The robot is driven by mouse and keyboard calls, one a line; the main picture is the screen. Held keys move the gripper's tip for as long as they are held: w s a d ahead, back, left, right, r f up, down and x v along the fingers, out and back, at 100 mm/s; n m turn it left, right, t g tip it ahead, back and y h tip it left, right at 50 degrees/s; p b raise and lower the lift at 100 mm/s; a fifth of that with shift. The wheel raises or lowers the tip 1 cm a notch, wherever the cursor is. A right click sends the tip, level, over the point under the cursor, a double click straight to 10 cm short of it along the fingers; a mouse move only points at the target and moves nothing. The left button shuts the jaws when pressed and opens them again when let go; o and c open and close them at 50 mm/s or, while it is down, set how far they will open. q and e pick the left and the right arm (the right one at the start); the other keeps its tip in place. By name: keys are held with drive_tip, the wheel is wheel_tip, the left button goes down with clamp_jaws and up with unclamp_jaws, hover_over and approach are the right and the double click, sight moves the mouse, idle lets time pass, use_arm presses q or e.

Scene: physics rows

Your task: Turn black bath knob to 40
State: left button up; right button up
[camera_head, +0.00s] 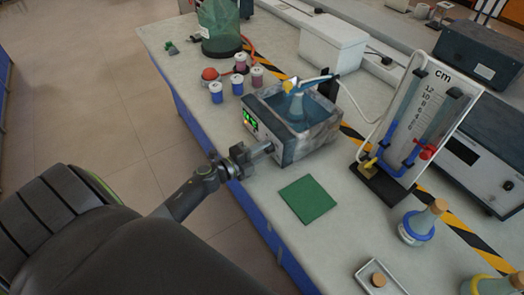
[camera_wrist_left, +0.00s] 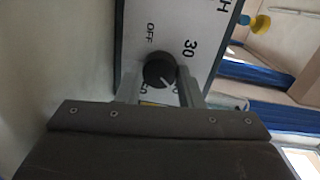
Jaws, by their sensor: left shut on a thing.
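The water bath (camera_head: 318,138) is a grey box on the bench with a lit green display (camera_head: 250,119) on its front panel. The black knob (camera_wrist_left: 158,69) shows in the left wrist view on the white panel, between markings OFF and 30. Its white pointer line slants to the lower right, towards a marking partly hidden by a finger. My left gripper (camera_wrist_left: 160,90) has one finger on each side of the knob and is shut on it. In the head view my left gripper (camera_head: 266,150) reaches the bath's front and hides the knob. My right gripper is not in view.
A flask sits in the bath. A green mat (camera_head: 308,199) lies in front of it. A manometer board (camera_head: 412,118) stands to the right, with a corked flask (camera_head: 421,223) nearer. The bench's blue edge runs below my arm.

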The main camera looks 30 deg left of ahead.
use_arm(q)
drive_tip(key=o, duration=1)
drive_tip(key=shift+c, duration=0.2)
drive_tip(key=shift+s, duration=0.15)
drive_tip(key=b+v, duration=0.4)
drive_tip(key=v, duration=1.3)
drive_tip(key=shift+b, duration=0.35)
drive_tip(key=shift+a, duration=0.1)
